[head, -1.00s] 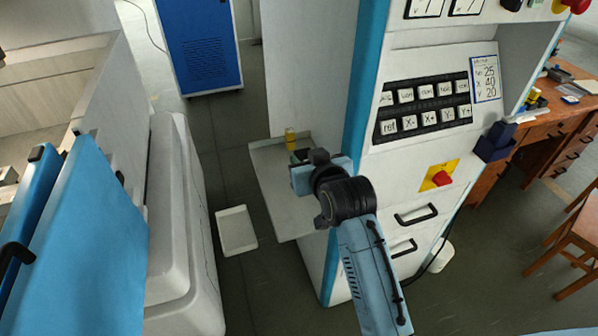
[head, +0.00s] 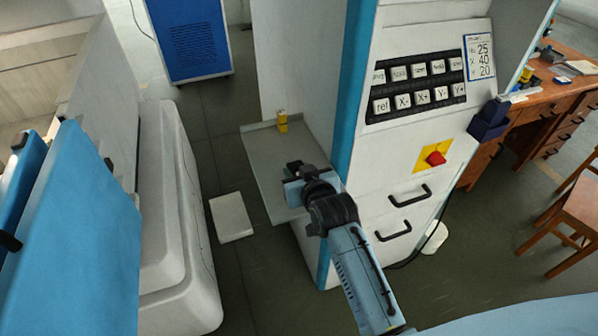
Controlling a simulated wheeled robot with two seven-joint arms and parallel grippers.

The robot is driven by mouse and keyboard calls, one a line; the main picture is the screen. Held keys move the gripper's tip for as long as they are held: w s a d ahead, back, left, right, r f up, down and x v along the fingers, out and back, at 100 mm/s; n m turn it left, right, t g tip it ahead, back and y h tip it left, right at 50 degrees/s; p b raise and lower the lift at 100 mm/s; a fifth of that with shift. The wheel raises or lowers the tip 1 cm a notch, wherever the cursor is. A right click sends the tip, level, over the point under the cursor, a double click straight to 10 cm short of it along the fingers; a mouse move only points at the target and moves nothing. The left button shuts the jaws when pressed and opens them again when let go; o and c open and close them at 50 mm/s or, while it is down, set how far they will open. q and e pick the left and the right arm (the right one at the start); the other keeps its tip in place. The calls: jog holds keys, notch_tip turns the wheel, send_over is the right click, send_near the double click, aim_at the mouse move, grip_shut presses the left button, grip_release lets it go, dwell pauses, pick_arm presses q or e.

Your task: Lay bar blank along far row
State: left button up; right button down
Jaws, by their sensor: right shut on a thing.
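My right gripper (head: 292,170) is over the front right part of a pale grey side shelf (head: 258,152) on the white machine. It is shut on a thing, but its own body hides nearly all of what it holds. I take this to be the bar blank, though its shape cannot be made out. No separate bar blank and no clear far row show in the head view. I cannot tell whether the held thing touches the shelf. My left gripper is not in view.
The machine's control panel (head: 418,85) rises just right of my arm. A white tray (head: 231,217) lies on the floor at left. The shelf's left half is clear.

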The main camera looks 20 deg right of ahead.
jog(key=c, duration=1.3)
grip_release()
jog(key=shift+f, duration=0.15)
jog(key=shift+c, duration=0.2)
jog(key=o, duration=0.4)
